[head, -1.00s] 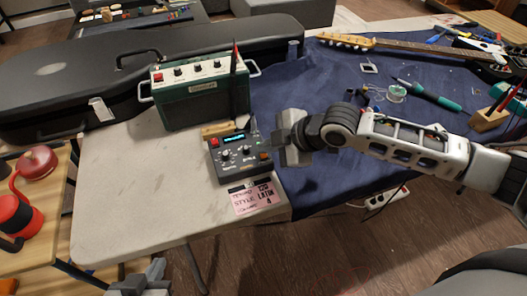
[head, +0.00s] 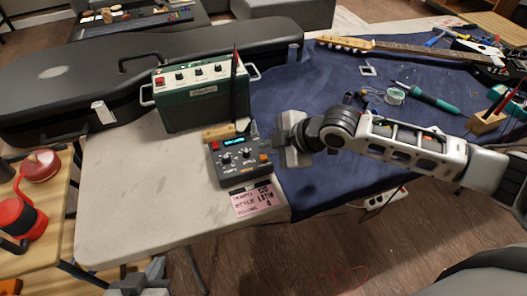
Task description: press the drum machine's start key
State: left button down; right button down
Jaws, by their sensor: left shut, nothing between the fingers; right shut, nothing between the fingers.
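The drum machine (head: 240,161) is a dark grey box near the table's front edge, with a lit cyan display, several knobs, a red key (head: 215,146) at its upper left and an orange key (head: 264,157) at its right. Which key is the start key I cannot read. My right gripper (head: 283,140) is shut and empty, just to the right of the drum machine; whether it touches the side is unclear. My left gripper (head: 142,284) shows only partly at the bottom edge, shut, well in front of the table. A pink note (head: 252,200) reads tempo, style Latin and volume.
A green amplifier (head: 203,97) stands behind the drum machine, with a dark pointed object with a red tip (head: 236,72) upright before it. A black guitar case (head: 60,75) lies behind. The blue cloth (head: 300,185) holds tools and a guitar. The table's left part (head: 125,190) is clear.

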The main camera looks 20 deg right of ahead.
dwell(0.4)
jog(key=shift+r, duration=0.35)
notch_tip(320, 180, up, 3)
jog(key=p, duration=0.3)
pick_arm(q)
jog(key=p, duration=0.1)
jog(key=a+r+p, duration=0.1)
jog(key=p, duration=0.1)
jog(key=shift+s+a+r+g+y, duration=0.2)
jog(key=shift+s+g+y, duration=0.05)
jog(key=shift+g+y, duration=0.05)
pick_arm(e)
notch_tip(320, 180, up, 2)
jog(key=shift+r, duration=0.2)
